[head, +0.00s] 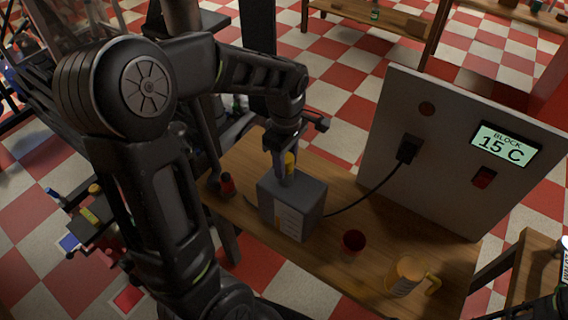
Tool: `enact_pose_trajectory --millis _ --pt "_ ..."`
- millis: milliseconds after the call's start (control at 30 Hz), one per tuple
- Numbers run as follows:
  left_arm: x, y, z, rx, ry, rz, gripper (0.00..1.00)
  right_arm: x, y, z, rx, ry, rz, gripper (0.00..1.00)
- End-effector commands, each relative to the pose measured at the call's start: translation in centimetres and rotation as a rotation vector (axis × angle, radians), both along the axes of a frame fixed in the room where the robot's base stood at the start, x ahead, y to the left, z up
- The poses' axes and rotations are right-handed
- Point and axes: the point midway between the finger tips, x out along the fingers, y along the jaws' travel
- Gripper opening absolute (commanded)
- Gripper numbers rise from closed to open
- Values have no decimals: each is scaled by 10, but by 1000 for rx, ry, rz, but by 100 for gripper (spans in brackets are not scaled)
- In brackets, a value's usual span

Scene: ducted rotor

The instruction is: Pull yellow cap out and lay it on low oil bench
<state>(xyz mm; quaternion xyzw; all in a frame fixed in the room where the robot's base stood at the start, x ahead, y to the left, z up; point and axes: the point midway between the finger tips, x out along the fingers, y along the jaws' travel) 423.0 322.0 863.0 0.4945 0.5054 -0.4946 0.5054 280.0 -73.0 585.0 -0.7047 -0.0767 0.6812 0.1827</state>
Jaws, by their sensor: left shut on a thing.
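A small yellow cap (290,158) shows in the head view, partly hidden by the fingers of my left gripper (287,172). The gripper points down and is shut on the cap, right over the top of a grey box-shaped block (294,208). I cannot tell whether the cap's lower end is inside the block or clear of it. The block stands on a wooden bench (330,170). I cannot tell which surface is the low oil bench. My right gripper is not in view.
A grey panel (440,130) with a "BLOCK 15 C" display (505,145) stands behind the block, joined to it by a black cable (370,191).

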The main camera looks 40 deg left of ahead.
Motion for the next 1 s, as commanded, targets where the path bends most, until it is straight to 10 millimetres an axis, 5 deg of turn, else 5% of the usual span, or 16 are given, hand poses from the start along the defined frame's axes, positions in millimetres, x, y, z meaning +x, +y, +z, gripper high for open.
enact_pose_trajectory --millis 1000 --pt "0 0 12 0 -1 0 0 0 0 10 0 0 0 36"
